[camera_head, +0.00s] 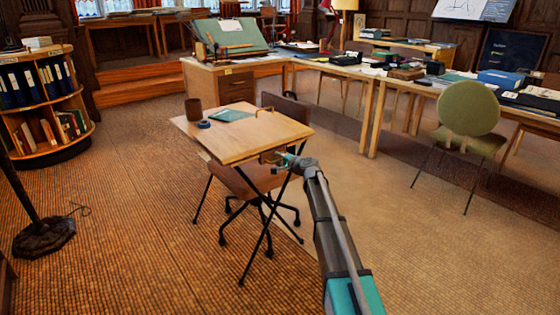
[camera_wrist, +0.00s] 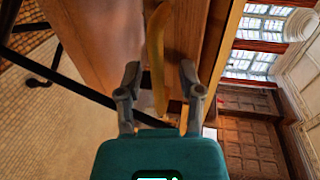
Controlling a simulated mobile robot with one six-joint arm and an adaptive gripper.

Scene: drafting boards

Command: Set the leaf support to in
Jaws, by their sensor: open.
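A small wooden table (camera_head: 255,139) with dark crossed legs stands in the middle of the head view. A slim yellow-brown bar (camera_wrist: 157,45), which looks like the leaf support, stands out by the table's wooden underside (camera_wrist: 90,40) in the wrist view. My gripper (camera_head: 281,163) is at the table's near right edge in the head view. In the wrist view my gripper (camera_wrist: 160,78) is open, with one finger on each side of the bar. I cannot tell whether either finger touches it. The bar's far end is not clear.
A brown cup (camera_head: 193,109), a blue tape roll (camera_head: 204,124) and a green folder (camera_head: 232,115) lie on the table. A brown swivel chair (camera_head: 245,182) stands under it. A green chair (camera_head: 468,112) is at the right. The carpet in front is clear.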

